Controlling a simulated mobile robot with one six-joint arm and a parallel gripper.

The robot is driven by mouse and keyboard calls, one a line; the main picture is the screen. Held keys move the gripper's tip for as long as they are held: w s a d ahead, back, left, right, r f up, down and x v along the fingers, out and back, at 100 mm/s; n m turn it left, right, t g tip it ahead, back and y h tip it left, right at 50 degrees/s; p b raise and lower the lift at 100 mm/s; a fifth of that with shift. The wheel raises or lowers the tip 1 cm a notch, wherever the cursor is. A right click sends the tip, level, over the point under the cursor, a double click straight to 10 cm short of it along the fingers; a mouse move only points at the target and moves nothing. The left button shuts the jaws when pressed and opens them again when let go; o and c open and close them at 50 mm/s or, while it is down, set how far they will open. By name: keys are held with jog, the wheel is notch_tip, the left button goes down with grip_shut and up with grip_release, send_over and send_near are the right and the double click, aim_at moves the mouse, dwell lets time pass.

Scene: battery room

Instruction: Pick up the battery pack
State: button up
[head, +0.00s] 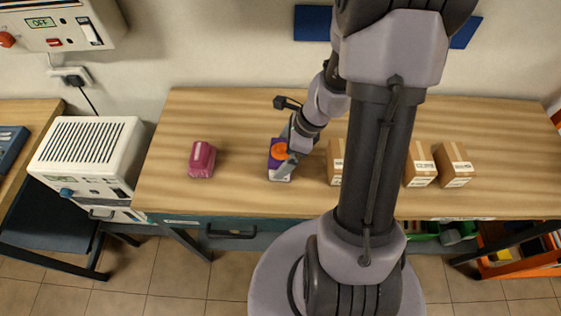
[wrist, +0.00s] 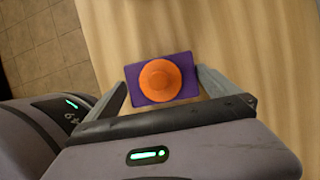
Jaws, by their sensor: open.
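The battery pack (head: 279,160), a purple box with a round orange top and a pale lower front, stands on the wooden workbench (head: 240,110). My gripper (head: 289,154) is over it and hides part of it. In the wrist view the purple and orange battery pack (wrist: 160,79) shows between the fingertips of my gripper (wrist: 163,81). The fingers are open, one on each side of it. The right finger is close to its side; I cannot tell whether it touches. A small gap shows at the left finger.
A magenta block (head: 201,160) lies on the bench to the left. Brown cartons (head: 454,165) stand to the right, one (head: 335,162) close to my gripper and partly behind my arm. A white vented unit (head: 90,150) stands left of the bench. The bench between block and pack is clear.

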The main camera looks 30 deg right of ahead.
jog(key=b+x, duration=0.2)
jog(key=x, duration=0.3)
jog(key=shift+c, duration=0.4)
jog(key=shift+w+d+r, duration=0.1)
jog(key=c, duration=1.8)
